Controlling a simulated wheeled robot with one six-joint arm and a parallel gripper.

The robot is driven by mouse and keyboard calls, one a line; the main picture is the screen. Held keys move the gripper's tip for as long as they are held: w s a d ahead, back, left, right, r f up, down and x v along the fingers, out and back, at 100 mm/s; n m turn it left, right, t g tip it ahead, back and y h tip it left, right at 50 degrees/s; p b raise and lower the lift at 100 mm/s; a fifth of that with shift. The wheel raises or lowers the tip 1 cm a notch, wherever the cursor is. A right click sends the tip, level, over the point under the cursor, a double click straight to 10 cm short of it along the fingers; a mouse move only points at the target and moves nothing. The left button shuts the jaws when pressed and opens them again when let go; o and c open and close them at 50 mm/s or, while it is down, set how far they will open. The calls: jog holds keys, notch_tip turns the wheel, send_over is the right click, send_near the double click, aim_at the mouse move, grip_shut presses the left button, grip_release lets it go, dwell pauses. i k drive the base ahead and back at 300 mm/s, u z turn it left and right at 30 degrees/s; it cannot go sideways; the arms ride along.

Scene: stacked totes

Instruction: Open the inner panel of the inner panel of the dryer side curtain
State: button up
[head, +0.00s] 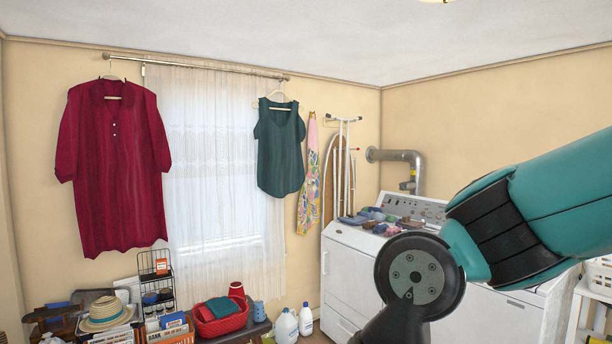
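The white sheer curtain (212,120) hangs from a metal rod (215,67) over the bright window in the head view. It is drawn across the window, and light shows through it. I cannot make out a clear seam between separate panels. A green sleeveless top (281,150) on a hanger covers the upper right part of the curtain, on the dryer side. A red dress (112,165) hangs at the left end and overlaps the curtain's left edge. My gripper is out of view; only teal and dark links of my arm show at the right, well apart from the curtain.
White laundry machines (350,262) stand at the right, with folded items on top and a vent pipe (398,155) behind. An ironing board (338,165) leans by the wall. Below the window are a red basket (222,319), bottles (287,326) and a straw hat (103,313).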

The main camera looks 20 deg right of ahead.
aim_at(232, 90)
jog(key=u, duration=0.1)
jog(key=i, duration=3.05)
jog(key=z, duration=0.2)
jog(key=i, duration=0.9)
jog(key=z, duration=0.15)
